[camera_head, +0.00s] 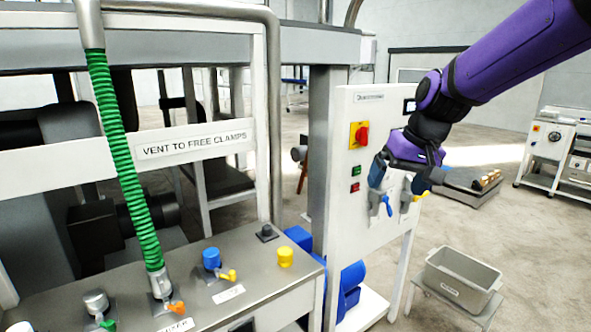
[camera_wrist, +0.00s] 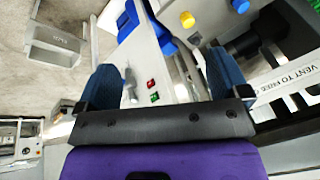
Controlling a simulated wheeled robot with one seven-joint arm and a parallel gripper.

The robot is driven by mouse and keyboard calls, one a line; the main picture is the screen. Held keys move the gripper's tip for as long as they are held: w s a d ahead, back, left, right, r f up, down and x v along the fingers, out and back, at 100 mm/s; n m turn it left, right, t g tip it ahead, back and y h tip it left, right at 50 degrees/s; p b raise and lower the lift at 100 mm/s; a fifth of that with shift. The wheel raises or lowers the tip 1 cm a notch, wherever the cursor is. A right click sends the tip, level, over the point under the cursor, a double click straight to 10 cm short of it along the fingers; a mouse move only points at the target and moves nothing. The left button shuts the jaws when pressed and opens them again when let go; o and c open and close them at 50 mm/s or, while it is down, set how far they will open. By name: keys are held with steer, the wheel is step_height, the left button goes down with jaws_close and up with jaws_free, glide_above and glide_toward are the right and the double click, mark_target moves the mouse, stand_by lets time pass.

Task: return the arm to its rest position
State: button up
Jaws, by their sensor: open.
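My purple arm reaches in from the upper right in the head view. My gripper (camera_head: 405,178) hangs in front of the white control panel (camera_head: 345,225). I cannot tell from the head view whether a finger touches either valve. In the wrist view my gripper (camera_wrist: 155,85) has its two blue fingers spread, with nothing held between them. The panel (camera_wrist: 160,65) shows beyond the fingers there.
A machine deck (camera_head: 240,290) with small valves and a green hose (camera_head: 122,160) stands at the left. A grey bin (camera_head: 462,280) on a stand is at the lower right. A low pallet (camera_head: 470,187) and a white cart (camera_head: 555,145) are behind. Floor between them is clear.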

steer(key=s+d+r+t+h, duration=0.1)
steer(key=s+d, duration=0.4)
steer(key=s, duration=0.7)
steer(key=s+d+r+m+t+h, duration=0.1)
steer(key=s+d, duration=0.4)
steer(key=s, duration=0.7)
steer(key=shift+s+d+r+h, duration=0.2)
steer(key=shift+s+r+h, duration=0.05)
steer(key=shift+r+h, duration=0.2)
